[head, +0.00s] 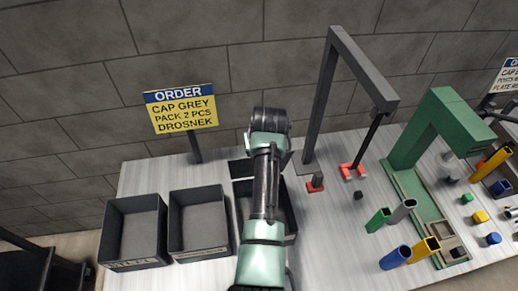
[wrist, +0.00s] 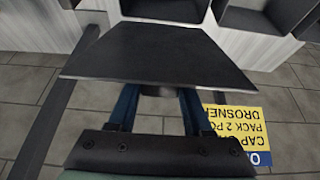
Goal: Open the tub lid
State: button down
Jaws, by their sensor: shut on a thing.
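The tub lid (wrist: 160,55) is a dark flat panel filling the upper middle of the wrist view. My gripper (wrist: 157,100) has its two blue fingers on the near side of the panel, around a small dark part of it that is mostly hidden. In the head view my arm hides the fingers. The rightmost dark tub (head: 290,222) is partly behind my arm, and its inside shows beside it. A dark panel edge (head: 239,168) shows at that tub's back, left of my arm; it looks like the lid.
Two open dark tubs (head: 134,204) (head: 197,194) stand left of my arm. The yellow order sign (head: 183,110) stands behind them. A grey gantry (head: 322,95), a green press (head: 425,130) and several coloured tubes and blocks are to the right.

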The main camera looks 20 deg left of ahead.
jog(key=shift+w+r, duration=0.1)
jog(key=shift+r, duration=0.05)
jog(key=shift+c, duration=1.6)
grip_release()
jog(key=b+v, duration=0.2)
jog(key=v, duration=1)
jog(key=shift+r+b, duration=0.35)
jog(key=shift+r, duration=0.05)
